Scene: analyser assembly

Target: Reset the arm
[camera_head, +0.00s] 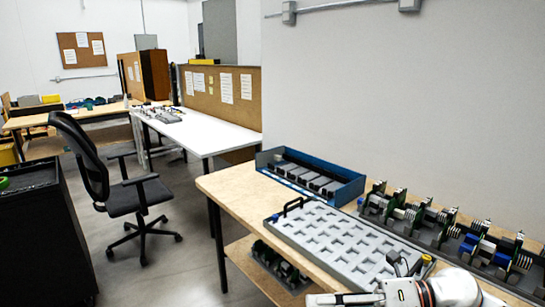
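My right gripper (345,299) and the white end of my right arm (452,287) show at the bottom right, at the near edge of the wooden table (232,187). The gripper points left and is partly cut off by the frame's lower edge. Whether its fingers are open or shut is not clear, and I see nothing held in it. My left arm and gripper are not in view. A grey tray (325,235) with rows of empty recesses and a black handle lies on the table just beyond my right gripper.
A blue bin (343,189) with several grey and black parts stands at the table's back. Several green, black and white assemblies (440,228) line the wall side. Dark parts sit on the lower shelf (245,255). A black chair (135,190) and dark cabinet (45,240) stand left, with floor between.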

